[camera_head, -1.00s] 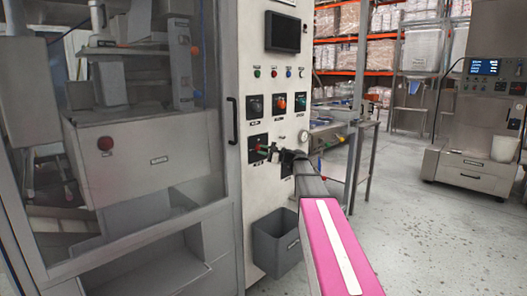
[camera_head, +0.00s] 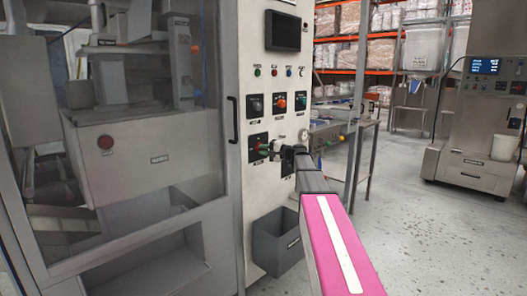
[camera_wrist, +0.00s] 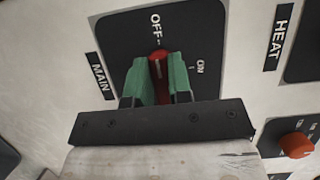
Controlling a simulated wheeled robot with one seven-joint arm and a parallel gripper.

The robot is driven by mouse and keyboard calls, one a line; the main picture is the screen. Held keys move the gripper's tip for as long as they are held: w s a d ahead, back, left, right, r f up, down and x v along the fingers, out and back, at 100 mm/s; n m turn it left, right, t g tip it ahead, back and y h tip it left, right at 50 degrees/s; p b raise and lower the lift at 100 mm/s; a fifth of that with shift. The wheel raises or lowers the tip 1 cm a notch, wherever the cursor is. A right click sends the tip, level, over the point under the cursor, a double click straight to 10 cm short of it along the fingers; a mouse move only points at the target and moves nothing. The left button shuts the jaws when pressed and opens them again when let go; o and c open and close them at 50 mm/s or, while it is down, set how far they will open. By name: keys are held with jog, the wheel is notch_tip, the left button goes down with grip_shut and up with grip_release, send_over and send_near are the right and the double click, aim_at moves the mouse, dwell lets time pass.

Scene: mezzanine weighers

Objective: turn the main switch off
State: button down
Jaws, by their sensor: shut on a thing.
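The main switch is a red knob (camera_wrist: 158,64) on a black plate (camera_wrist: 203,22) lettered OFF at the top and ON at the right, with a MAIN label (camera_wrist: 98,76) beside it. A pale line on the knob points up toward the OFF mark. My gripper (camera_wrist: 164,80) has green fingers, one on each side of the knob, shut on it. In the head view my gripper (camera_head: 267,148) is at the lower left switch plate (camera_head: 256,139) of the pale cabinet and hides most of the knob.
A HEAT label (camera_wrist: 279,38) and an orange knob (camera_wrist: 297,146) lie to the right in the wrist view. Above the gripper are more knobs, small buttons and a dark screen (camera_head: 282,31). A grey bin (camera_head: 276,244) stands below. The floor to the right is open.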

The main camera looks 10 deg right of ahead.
jog(key=c, duration=1)
grip_release()
jog(key=shift+c, duration=0.2)
jog(key=shift+s+d, duration=0.1)
jog(key=v, duration=1)
jog(key=shift+d, duration=0.25)
jog(key=shift+s, duration=0.1)
jog(key=s+a+f+n+g+h, duration=0.1)
jog(key=s+a+f+g+h, duration=0.35)
jog(key=f, duration=0.65)
jog(key=s+a+f+n+g+h, duration=0.15)
jog(key=s+a+f, duration=0.45)
jog(key=f, duration=0.6)
jog(key=s+d+f+n+g+h, duration=0.1)
jog(key=s+f+h, duration=0.3)
jog(key=s+f, duration=0.4)
jog(key=s+f+n+g+h, duration=0.2)
jog(key=s+f+h, duration=0.3)
jog(key=s, duration=0.7)
notch_tip(320, 180, down, 3)
jog(key=shift+s+d+r+n+g, duration=0.15)
jog(key=shift+s+d+n+g, duration=0.05)
jog(key=shift+d+n+g, duration=0.15)
